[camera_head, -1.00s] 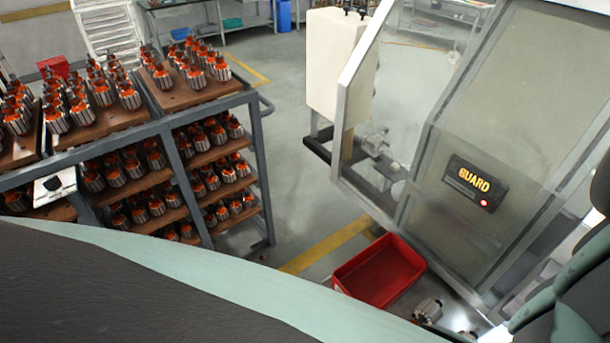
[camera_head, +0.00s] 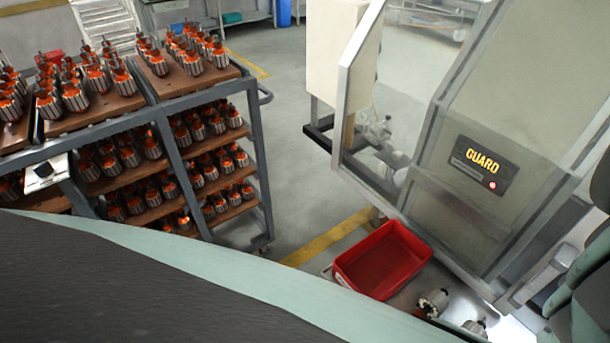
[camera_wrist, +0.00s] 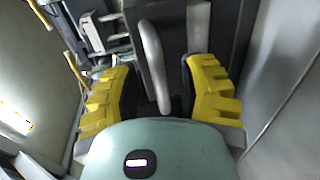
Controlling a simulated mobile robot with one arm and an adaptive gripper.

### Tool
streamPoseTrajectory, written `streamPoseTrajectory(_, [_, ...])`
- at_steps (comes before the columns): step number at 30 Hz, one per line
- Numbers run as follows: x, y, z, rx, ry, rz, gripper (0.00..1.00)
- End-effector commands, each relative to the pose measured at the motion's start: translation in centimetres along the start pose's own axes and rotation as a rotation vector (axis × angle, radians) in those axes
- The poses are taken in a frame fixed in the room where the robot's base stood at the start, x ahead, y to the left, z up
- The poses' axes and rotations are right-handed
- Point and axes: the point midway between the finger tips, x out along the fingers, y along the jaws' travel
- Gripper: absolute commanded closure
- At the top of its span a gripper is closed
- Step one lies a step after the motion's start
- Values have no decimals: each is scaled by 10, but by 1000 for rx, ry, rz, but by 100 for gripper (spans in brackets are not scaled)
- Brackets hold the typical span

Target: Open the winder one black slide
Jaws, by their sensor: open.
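In the wrist view, my gripper (camera_wrist: 158,92) is open, with its yellow fingers spread wide apart. A rounded grey bar-shaped handle (camera_wrist: 152,50) stands between the fingers, with a gap on each side. Behind it is a dark panel (camera_wrist: 178,25), possibly part of the black slide; I cannot tell for sure. The lower end of the handle runs toward my gripper's palm. In the head view, the winder (camera_head: 520,90) stands at the right with clear panels and a metal frame. My arm covers its lower right side there, and my gripper is out of sight.
A rack (camera_head: 258,150) with several shelves of orange-topped armatures stands at the left. A red bin (camera_head: 345,272) sits by the winder's foot, with loose armatures (camera_head: 432,302) beside it. A black GUARD sign (camera_head: 482,168) is on the panel. Grey floor (camera_head: 305,190) lies open between rack and winder.

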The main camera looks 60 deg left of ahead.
Motion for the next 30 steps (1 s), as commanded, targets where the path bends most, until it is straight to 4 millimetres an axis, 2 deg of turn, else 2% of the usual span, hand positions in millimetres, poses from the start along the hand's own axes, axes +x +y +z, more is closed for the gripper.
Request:
streamPoseTrajectory(8, [1, 0, 1, 1, -2, 0, 58])
streamPoseTrajectory(9, [1, 0, 1, 1, -3, 0, 52])
streamPoseTrajectory(23, [1, 0, 1, 1, -3, 1, 100])
streamPoseTrajectory(30, [1, 0, 1, 1, -2, 1, 100])
